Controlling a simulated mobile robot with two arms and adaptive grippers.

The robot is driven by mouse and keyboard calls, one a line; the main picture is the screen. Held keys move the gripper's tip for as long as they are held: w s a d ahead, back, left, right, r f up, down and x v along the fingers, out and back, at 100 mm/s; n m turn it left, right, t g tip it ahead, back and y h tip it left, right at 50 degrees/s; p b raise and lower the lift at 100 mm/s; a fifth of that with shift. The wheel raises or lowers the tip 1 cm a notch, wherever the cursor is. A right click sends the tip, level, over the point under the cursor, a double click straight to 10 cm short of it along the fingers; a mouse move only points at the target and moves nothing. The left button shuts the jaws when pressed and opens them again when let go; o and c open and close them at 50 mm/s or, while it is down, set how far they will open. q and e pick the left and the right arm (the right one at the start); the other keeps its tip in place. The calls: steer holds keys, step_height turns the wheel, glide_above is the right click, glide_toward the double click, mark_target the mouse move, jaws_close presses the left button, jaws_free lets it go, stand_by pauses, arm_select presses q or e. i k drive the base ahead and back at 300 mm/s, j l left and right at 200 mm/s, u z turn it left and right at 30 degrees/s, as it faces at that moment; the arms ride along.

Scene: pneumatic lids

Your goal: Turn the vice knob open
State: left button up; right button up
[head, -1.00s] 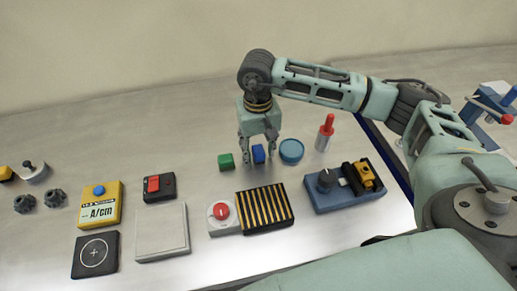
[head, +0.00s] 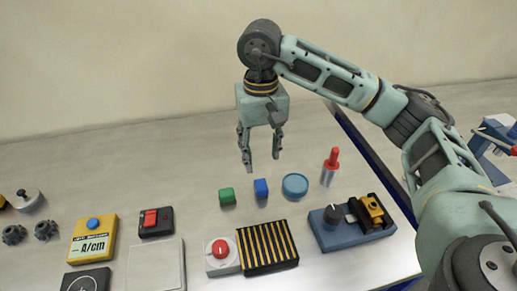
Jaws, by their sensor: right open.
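The vice is a blue base (head: 350,237) at the right of the table, carrying a black and yellow clamp (head: 372,209). My left gripper is not in view.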

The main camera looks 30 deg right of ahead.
mark_target(334, 214)
steer(key=k, duration=2)
